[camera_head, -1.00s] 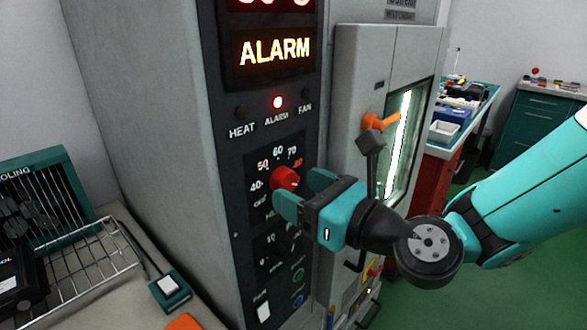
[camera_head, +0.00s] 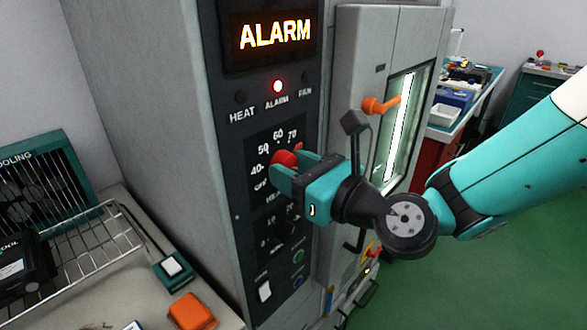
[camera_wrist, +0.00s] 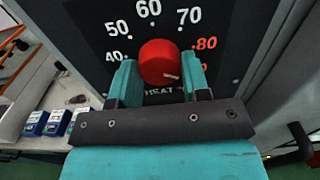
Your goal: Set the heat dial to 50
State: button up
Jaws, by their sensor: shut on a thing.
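The heat dial is a round red knob (camera_wrist: 158,60) on the black panel, with a scale of 40, 50, 60, 70 and a red 80 around it. A short white mark shows low on the knob's right side, away from the 50. In the head view the knob (camera_head: 284,160) is partly covered by my fingers. My gripper (camera_wrist: 160,82) is shut on the knob, with one teal finger at each side. The head view also shows my gripper (camera_head: 293,172) reaching in from the right. The knob's lower edge and the lower scale are partly hidden.
The ALARM display (camera_head: 275,33) and a red lamp (camera_head: 277,87) are lit. A smaller dial (camera_head: 292,226) sits below. A bench with a wire rack (camera_head: 85,245) and an orange item (camera_head: 192,312) stands left.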

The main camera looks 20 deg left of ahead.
jog(key=shift+n+b, duration=10.4)
jog(key=shift+n, duration=5.6)
jog(key=o, duration=0.9)
jog(key=shift+r, duration=0.15)
